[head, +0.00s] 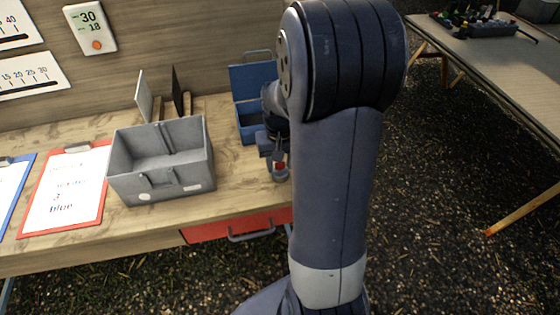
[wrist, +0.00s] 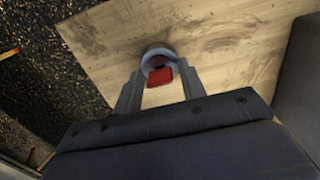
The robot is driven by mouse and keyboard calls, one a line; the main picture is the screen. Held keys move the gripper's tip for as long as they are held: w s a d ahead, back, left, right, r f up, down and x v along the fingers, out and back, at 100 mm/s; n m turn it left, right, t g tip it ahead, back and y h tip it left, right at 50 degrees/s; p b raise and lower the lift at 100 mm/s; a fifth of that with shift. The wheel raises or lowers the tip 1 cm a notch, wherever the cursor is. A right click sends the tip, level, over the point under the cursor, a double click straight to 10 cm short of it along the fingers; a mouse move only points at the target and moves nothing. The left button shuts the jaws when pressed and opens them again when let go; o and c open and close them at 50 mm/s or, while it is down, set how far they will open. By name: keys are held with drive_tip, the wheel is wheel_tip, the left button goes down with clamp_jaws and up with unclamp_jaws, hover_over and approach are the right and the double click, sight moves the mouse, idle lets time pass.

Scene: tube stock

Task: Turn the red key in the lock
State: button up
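The red key (wrist: 160,76) shows in the wrist view in front of a round grey lock (wrist: 156,53) on the wooden bench. My gripper (wrist: 159,72) has one finger on each side of the key, with a narrow gap on both sides, so it looks open. Whether the fingertips reach as deep as the key is hard to judge. In the head view, the key (head: 280,166) is a small red spot on the lock (head: 281,176) near the bench's front edge. My gripper (head: 270,150) is just above it, partly hidden by my arm.
A grey bin (head: 162,188) stands left of the lock, and an open blue box (head: 250,78) stands behind it. A red drawer (head: 208,232) with a handle is under the bench top. Clipboards (head: 68,190) lie at the left. A second table (head: 510,75) is at the right.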

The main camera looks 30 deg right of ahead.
drive_tip(key=shift+o, duration=1)
wheel_tip(320, 180, up, 11)
drive_tip(key=shift+f, duration=0.2)
wheel_tip(320, 180, down, 11)
drive_tip(key=shift+f, duration=0.1)
drive_tip(key=shift+w+r+n, duration=0.1)
drive_tip(key=shift+r+n, duration=0.1)
drive_tip(key=shift+n, duration=0.3)
drive_tip(key=shift+r+n, duration=0.1)
drive_tip(key=shift+n, duration=1.2)
